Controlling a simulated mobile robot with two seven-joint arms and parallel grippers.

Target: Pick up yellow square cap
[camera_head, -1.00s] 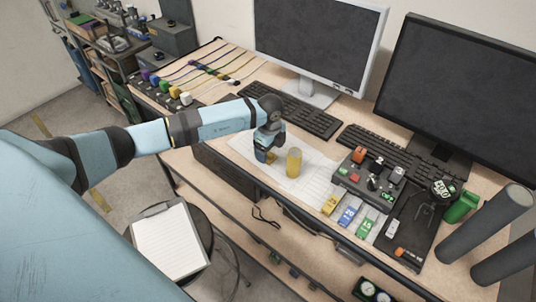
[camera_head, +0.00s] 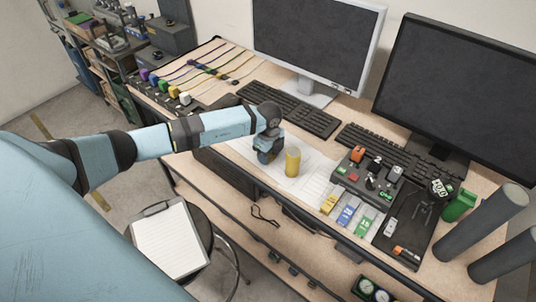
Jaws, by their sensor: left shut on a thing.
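My left gripper (camera_head: 267,156) is low over the white paper sheet (camera_head: 311,186) on the desk, pointing down. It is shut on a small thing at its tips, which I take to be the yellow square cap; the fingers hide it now. A yellow cylinder (camera_head: 292,162) stands upright on the paper just right of the gripper. I cannot tell whether they touch. My right gripper is not in view.
Behind the gripper is a dark keyboard (camera_head: 290,110). To the right are a black control box (camera_head: 352,183) and yellow, blue and green labelled blocks (camera_head: 348,212). Two dark grey cylinders (camera_head: 485,228) rise at the far right. A clipboard (camera_head: 170,243) lies on a stool below.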

